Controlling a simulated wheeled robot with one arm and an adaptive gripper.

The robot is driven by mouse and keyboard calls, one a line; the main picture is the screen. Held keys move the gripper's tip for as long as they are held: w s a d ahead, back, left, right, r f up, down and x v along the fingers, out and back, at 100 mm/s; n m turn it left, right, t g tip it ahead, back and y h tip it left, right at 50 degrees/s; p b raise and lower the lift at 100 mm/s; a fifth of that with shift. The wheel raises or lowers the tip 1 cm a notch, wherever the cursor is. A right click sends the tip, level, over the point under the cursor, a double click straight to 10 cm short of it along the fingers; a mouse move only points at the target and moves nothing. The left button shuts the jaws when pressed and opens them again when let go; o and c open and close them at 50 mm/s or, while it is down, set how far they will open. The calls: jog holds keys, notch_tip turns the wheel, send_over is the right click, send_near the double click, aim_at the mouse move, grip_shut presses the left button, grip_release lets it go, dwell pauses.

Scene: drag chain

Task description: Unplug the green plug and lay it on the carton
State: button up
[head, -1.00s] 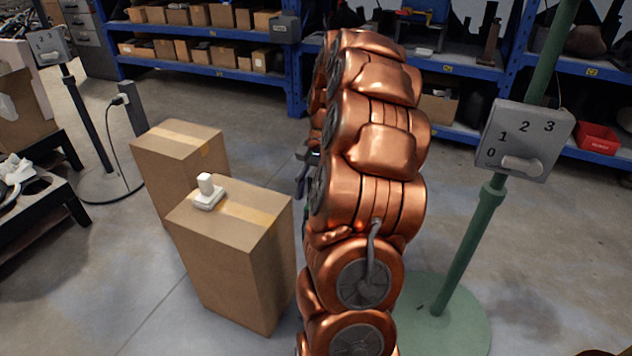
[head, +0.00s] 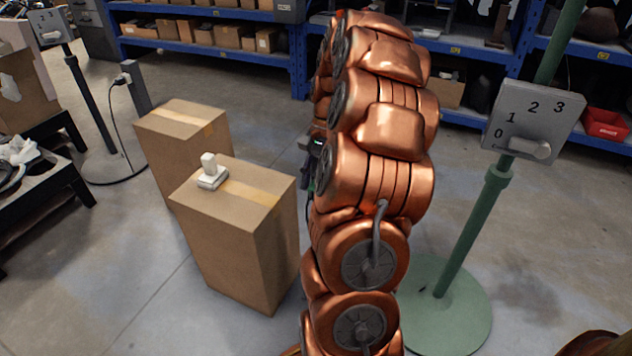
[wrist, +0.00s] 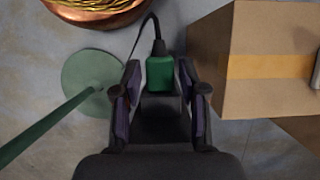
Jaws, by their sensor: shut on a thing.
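The green plug (wrist: 160,73) is between the fingers of my gripper (wrist: 159,84) in the wrist view, with a black cable running up from it. My gripper is shut on it. The near carton (head: 263,245) stands on the floor left of my arm in the head view, with tape and a white plug (head: 212,172) on top. In the wrist view this carton (wrist: 265,100) is to the right of my gripper, apart from it. My arm hides most of the gripper and the green plug in the head view.
A second carton (head: 180,122) stands behind the near one. A green stand (head: 466,238) with a grey dial box (head: 530,112) is right of my arm. A black stand (head: 92,105) with a cable and a black table (head: 45,182) are at left. Blue shelves (head: 300,60) line the back.

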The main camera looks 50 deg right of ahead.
jog(key=o, duration=0.9)
jog(key=shift+c, duration=0.2)
jog(key=shift+r, duration=0.15)
jog(key=shift+p+v, duration=1.7)
jog(key=shift+v, duration=4.15)
